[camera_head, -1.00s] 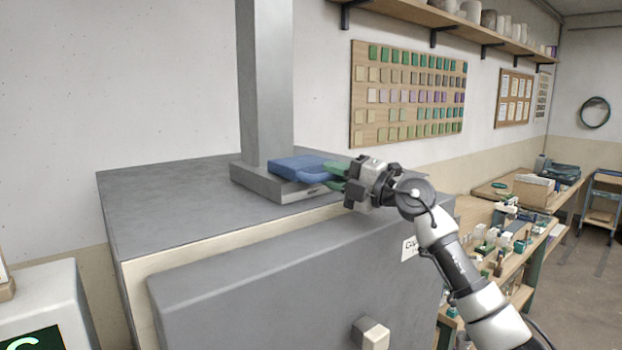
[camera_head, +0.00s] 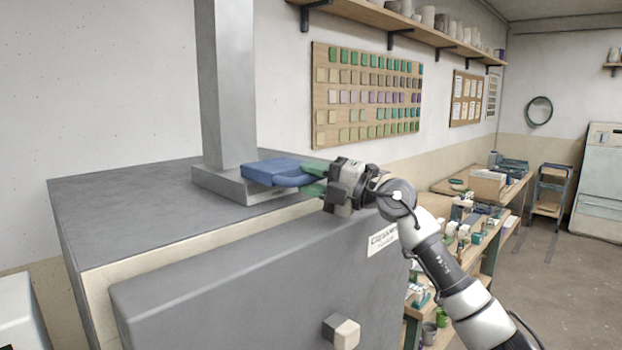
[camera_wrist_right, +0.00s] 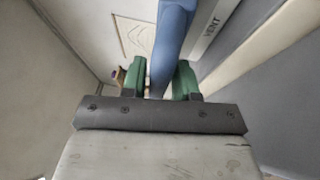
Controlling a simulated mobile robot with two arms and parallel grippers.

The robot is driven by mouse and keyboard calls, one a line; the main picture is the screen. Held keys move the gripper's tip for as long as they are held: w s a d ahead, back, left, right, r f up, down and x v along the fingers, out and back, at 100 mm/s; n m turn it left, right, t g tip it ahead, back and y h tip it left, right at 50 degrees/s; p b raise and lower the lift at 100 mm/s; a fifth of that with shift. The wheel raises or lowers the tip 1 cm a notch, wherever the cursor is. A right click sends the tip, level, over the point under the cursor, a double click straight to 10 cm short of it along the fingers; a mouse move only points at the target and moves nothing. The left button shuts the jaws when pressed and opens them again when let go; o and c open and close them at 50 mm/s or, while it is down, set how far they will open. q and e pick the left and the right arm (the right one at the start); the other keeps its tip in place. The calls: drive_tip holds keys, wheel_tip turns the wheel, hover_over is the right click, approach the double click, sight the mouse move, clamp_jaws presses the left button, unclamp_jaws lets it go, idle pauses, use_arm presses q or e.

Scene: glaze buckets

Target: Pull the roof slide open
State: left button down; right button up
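The roof slide's blue handle (camera_head: 275,172) sticks out to the right from the grey base of the square duct on top of the big grey box. My right gripper (camera_head: 314,180), with green fingers, is at the handle's right end. In the right wrist view the blue handle (camera_wrist_right: 172,40) runs between the two green fingers (camera_wrist_right: 160,82), one close on each side, and the gripper looks shut on it. The slide plate itself is mostly hidden. My left gripper is in neither view.
The grey box (camera_head: 110,215) has a front panel with a pale knob (camera_head: 341,331). The square duct (camera_head: 228,90) rises from its top. A workbench (camera_head: 505,200) with small items stands at the right, below a wall board of coloured tiles (camera_head: 367,98). Open floor lies at far right.

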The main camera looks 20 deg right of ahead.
drive_tip(key=b+v, duration=0.5)
drive_tip(key=v, duration=0.5)
drive_tip(key=shift+s+d, duration=0.2)
drive_tip(key=shift+s, duration=0.1)
drive_tip(key=shift+f, duration=0.1)
